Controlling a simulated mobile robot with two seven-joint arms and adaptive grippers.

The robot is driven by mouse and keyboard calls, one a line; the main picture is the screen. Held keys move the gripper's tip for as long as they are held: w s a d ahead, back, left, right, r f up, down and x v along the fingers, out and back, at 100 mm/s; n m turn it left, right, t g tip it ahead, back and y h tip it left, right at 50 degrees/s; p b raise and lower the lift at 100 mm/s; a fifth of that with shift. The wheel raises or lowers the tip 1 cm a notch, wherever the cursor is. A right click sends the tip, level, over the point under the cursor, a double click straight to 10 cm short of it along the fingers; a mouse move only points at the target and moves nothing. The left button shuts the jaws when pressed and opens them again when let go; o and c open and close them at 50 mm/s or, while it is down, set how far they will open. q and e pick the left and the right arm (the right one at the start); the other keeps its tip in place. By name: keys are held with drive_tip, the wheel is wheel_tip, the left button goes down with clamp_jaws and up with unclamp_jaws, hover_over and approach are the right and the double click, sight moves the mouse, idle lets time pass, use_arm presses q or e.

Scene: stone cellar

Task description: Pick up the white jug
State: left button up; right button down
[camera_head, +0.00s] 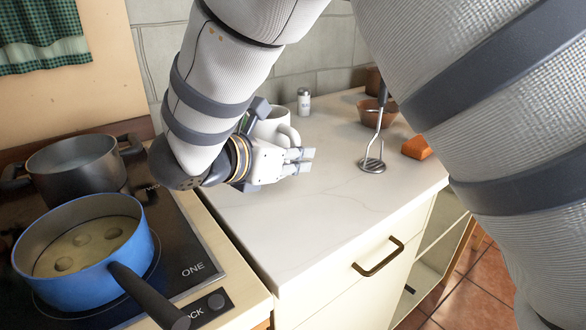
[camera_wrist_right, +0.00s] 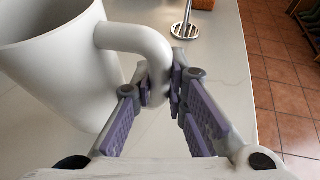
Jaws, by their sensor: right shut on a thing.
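The white jug (camera_head: 270,124) stands on the pale worktop, partly hidden behind my right gripper (camera_head: 300,160) in the head view. In the right wrist view the jug (camera_wrist_right: 60,65) fills the left side, with its handle (camera_wrist_right: 138,40) curving down to the right. My right gripper (camera_wrist_right: 165,85) is shut on the lower part of that handle, with the purple finger pads around it. The jug looks upright; I cannot tell if its base is clear of the worktop. My left gripper is not in view.
A blue saucepan (camera_head: 140,248) and a dark pot (camera_head: 75,170) sit on the hob at left. A masher (camera_head: 372,164), brown bowl (camera_head: 372,110), orange block (camera_head: 417,147) and shaker (camera_head: 304,100) are on the worktop (camera_head: 310,215). Its front is clear.

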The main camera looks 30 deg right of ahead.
drive_tip(key=s+a+r, duration=0.5)
drive_tip(key=s+r, duration=0.5)
drive_tip(key=s, duration=0.2)
drive_tip(key=shift+s+a, duration=0.4)
